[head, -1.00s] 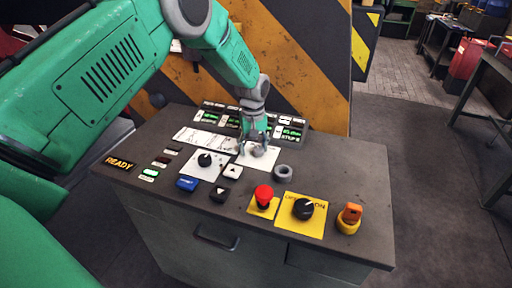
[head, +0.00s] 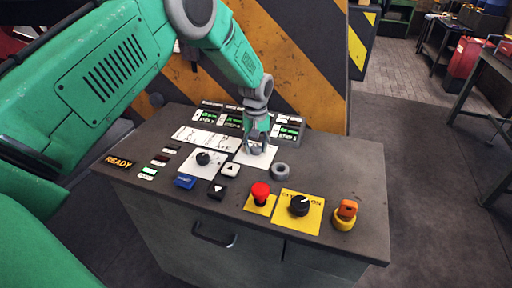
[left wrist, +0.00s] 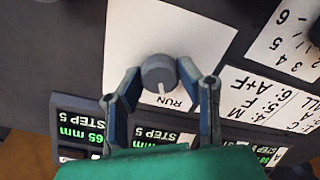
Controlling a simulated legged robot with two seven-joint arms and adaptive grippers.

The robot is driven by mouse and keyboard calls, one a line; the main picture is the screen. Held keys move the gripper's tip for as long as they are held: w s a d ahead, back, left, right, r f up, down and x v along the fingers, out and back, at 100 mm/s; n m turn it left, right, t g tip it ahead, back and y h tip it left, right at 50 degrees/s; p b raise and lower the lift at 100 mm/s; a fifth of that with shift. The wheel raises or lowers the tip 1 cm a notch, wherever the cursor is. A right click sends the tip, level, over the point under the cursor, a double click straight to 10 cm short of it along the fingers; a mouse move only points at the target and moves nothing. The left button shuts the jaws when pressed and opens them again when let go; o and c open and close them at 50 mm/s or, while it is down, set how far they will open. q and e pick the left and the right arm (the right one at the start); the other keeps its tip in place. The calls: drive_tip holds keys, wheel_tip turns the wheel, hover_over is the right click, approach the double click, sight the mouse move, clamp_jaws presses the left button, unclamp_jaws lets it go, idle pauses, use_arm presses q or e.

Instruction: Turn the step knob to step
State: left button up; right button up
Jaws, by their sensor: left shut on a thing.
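The step knob (left wrist: 159,72) is a round grey knob with a white pointer line, on a white plate (left wrist: 205,30) marked RUN. In the left wrist view the pointer faces roughly toward the word RUN; any other label on the plate is hidden or outside that view. My left gripper (head: 257,150) comes down from above onto this white plate (head: 262,163) in the head view, and its fingers largely hide the knob there. In the left wrist view the left gripper (left wrist: 160,70) is shut on the knob, one fingertip at each side. My right gripper is not in view.
Lit displays (head: 289,131) line the back.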

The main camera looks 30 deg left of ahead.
use_arm(q)
drive_tip(key=shift+w+d+r+m, duration=0.1)
drive_tip(key=shift+w+d+m, duration=0.1)
drive_tip(key=shift+m, duration=0.5)
drive_tip(key=m, duration=0.3)
drive_tip(key=shift+a+m+p, duration=0.3)
drive_tip(key=shift+a, duration=0.05)
drive_tip(key=m, duration=0.2)
drive_tip(key=shift+d+m, duration=0.2)
drive_tip(key=shift+m, duration=0.1)
drive_tip(key=shift+a+m, duration=0.1)
drive_tip(key=shift+m, duration=1.8)
drive_tip(key=o, duration=1.1)
drive_tip(key=shift+o, duration=0.2)
